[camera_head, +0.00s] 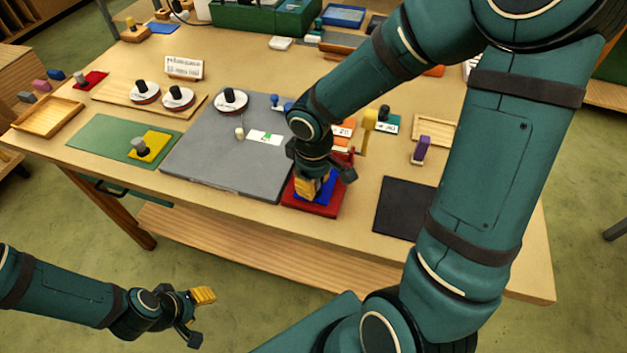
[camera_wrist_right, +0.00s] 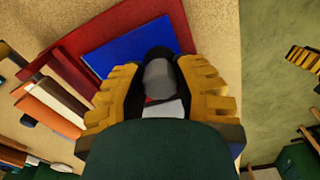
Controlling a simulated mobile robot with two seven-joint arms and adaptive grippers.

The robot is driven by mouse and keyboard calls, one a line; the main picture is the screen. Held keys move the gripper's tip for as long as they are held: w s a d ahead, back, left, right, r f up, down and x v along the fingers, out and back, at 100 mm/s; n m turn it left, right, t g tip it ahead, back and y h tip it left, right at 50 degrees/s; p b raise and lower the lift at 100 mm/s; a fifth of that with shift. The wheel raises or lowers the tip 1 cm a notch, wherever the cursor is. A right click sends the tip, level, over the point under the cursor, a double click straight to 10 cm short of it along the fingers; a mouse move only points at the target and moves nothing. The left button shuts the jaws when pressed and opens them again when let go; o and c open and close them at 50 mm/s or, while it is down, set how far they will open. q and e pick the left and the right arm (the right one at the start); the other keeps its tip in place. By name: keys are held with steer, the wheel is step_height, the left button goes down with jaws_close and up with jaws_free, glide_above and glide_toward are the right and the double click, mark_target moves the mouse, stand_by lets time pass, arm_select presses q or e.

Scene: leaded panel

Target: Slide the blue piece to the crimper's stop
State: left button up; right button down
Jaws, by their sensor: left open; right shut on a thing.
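The blue piece (camera_head: 328,192) is a flat square lying on the red base of the crimper (camera_head: 325,211) at the table's front edge. It also shows in the right wrist view (camera_wrist_right: 125,48), with the crimper's red bar (camera_wrist_right: 70,72) to its left; a strip of red lies between them. My right gripper (camera_head: 310,187) is over the blue piece, shut on its grey knob (camera_wrist_right: 158,76). My arm and fingers hide part of the piece and crimper, so contact with the stop cannot be told. My left gripper (camera_head: 200,314) is open and empty, off the table's front.
A grey board (camera_head: 215,165) lies left of the crimper, and a dark mat (camera_head: 400,208) to its right. A purple block (camera_head: 421,149) stands behind the mat. A green mat with a yellow piece (camera_head: 150,146) is further left. Orange blocks (camera_wrist_right: 45,105) stand beyond the red bar.

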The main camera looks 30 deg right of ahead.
steer(key=shift+w+d+f, duration=0.1)
steer(key=shift+w+d, duration=0.45)
steer(key=shift+d, duration=0.1)
stand_by(1.0)
steer(key=c, duration=0.7)
jaws_free()
step_height(320, 180, up, 12)
steer(key=shift+s+a, duration=0.1)
steer(key=shift+a, duration=0.05)
